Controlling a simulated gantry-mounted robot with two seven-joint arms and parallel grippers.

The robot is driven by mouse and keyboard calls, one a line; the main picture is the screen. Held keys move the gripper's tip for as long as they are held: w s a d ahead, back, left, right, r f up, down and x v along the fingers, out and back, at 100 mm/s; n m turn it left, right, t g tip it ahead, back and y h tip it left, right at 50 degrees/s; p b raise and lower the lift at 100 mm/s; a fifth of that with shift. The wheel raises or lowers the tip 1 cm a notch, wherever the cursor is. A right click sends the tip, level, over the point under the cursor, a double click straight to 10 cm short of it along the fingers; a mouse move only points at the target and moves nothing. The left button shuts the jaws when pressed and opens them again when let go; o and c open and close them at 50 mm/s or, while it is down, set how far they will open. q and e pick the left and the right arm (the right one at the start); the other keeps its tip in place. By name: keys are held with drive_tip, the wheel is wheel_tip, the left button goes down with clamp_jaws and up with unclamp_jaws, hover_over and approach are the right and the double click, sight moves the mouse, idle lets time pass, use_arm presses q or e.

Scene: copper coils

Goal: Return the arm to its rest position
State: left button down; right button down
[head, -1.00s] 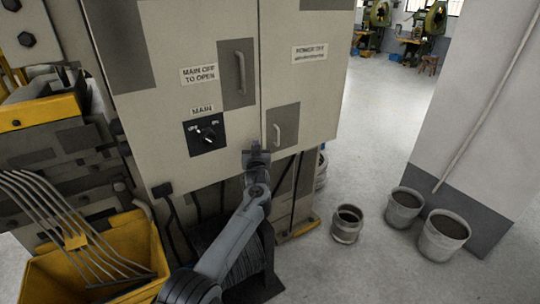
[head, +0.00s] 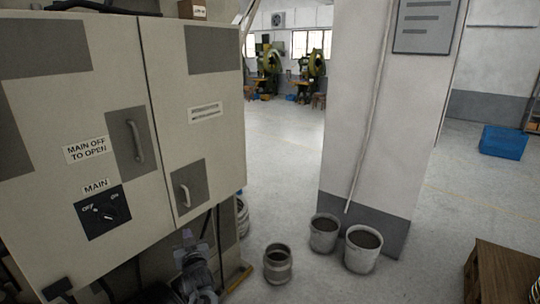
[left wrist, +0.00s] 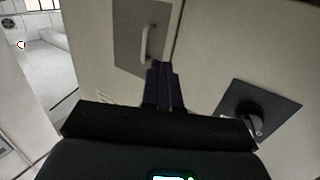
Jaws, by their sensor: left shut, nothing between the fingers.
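My left gripper (head: 187,240) is low in the head view, in front of the grey cabinet's lower edge and just below the right door's handle (head: 185,195). Its fingers (left wrist: 165,88) are shut and empty in the left wrist view. They point toward the cabinet front and look apart from it, though the gap is hard to judge. My left arm (head: 197,280) runs down out of the bottom of the head view. My right gripper is in neither view.
The cabinet (head: 85,110) has a black rotary switch (head: 103,211) marked MAIN and another handle (head: 135,142). A metal pot (head: 278,265) and two buckets (head: 324,233) (head: 362,250) stand on the floor by a pillar (head: 370,130). A wooden box (head: 505,275) is at lower right. Open floor lies beyond.

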use_arm(q)
drive_tip(key=s+a+f+m+g+h, duration=0.1)
drive_tip(key=s+f+g, duration=0.1)
drive_tip(key=s+f, duration=1)
drive_tip(key=s+a+f+m+g+h, duration=0.1)
drive_tip(key=s+a+f+m, duration=0.1)
drive_tip(key=s+f, duration=0.95)
drive_tip(key=s+d+f+m+g+h, duration=0.1)
drive_tip(key=s+d+f+g+h, duration=0.2)
drive_tip(key=s, duration=0.6)
drive_tip(key=s+d+f+m+g+h, duration=0.1)
drive_tip(key=s+d+f+m+h, duration=0.15)
drive_tip(key=s+d, duration=0.45)
drive_tip(key=s+d+r+m+g+h, duration=0.1)
drive_tip(key=s+d+r+g, duration=0.1)
drive_tip(key=s+r, duration=0.35)
drive_tip(key=s+d+r+g+h, duration=0.1)
drive_tip(key=s+r+g, duration=0.2)
drive_tip(key=s+r, duration=0.25)
wheel_tip(320, 180, up, 30)
drive_tip(key=p, duration=3)
drive_tip(key=shift+s+f+t+p, duration=0.2)
drive_tip(key=shift+t+p, duration=0.1)
